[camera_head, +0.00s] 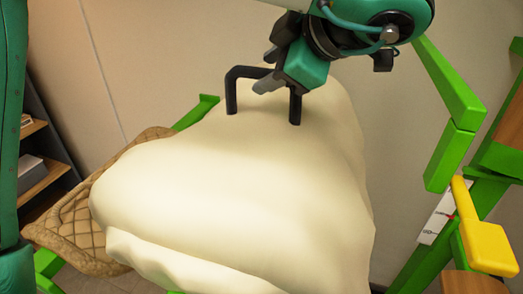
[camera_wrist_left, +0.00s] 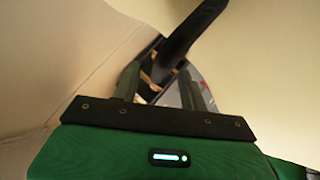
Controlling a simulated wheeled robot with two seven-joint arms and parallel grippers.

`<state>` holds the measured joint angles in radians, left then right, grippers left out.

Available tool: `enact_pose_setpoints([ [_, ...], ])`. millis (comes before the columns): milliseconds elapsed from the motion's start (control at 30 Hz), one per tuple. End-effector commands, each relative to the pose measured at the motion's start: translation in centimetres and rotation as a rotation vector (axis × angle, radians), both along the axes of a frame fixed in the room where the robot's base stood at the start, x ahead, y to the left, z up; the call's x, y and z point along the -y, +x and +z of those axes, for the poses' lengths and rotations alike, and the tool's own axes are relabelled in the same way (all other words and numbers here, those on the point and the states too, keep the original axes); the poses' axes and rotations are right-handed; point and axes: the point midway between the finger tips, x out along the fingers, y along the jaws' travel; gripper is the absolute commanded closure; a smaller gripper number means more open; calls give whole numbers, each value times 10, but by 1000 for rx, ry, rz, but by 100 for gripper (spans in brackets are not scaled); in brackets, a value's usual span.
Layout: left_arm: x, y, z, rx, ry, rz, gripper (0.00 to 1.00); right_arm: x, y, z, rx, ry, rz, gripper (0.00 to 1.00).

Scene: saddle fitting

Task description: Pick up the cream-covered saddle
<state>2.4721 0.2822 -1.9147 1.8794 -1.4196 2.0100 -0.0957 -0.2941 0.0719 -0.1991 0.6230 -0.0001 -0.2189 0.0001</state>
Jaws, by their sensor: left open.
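The cream-covered saddle (camera_head: 235,180) fills the middle of the head view, with a black handle (camera_head: 231,95) standing up from its top. My left gripper (camera_head: 267,70) is at this handle, coming down from the upper right. Its jaws are open, with one finger on each side of the handle's top bar as far as I can see. In the left wrist view the black handle (camera_wrist_left: 192,28) runs down between the two fingers of my left gripper (camera_wrist_left: 160,85). Whether a finger touches the bar I cannot tell. My right gripper is not in view.
A brown quilted pad (camera_head: 75,225) lies at the left, beside and partly behind the saddle. Green frame posts (camera_head: 455,145) and a yellow paddle-shaped part (camera_head: 488,245) stand at the right. A shelf (camera_head: 45,175) is at the far left.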

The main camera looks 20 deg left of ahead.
Motion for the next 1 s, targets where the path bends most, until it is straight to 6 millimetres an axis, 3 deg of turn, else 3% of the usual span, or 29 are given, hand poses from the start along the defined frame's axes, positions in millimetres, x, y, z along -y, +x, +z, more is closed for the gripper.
enact_pose_setpoints([
  [33,-5,2,-1,-5,-2,1,57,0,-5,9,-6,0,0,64],
  [167,-14,8,-10,-3,-2,1,57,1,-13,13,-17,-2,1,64],
  [500,-18,10,-16,1,-1,0,57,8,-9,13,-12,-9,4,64],
  [733,-18,10,-16,0,-1,1,100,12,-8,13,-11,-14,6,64],
  [1000,-18,10,-16,-1,0,1,100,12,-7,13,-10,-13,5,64],
])
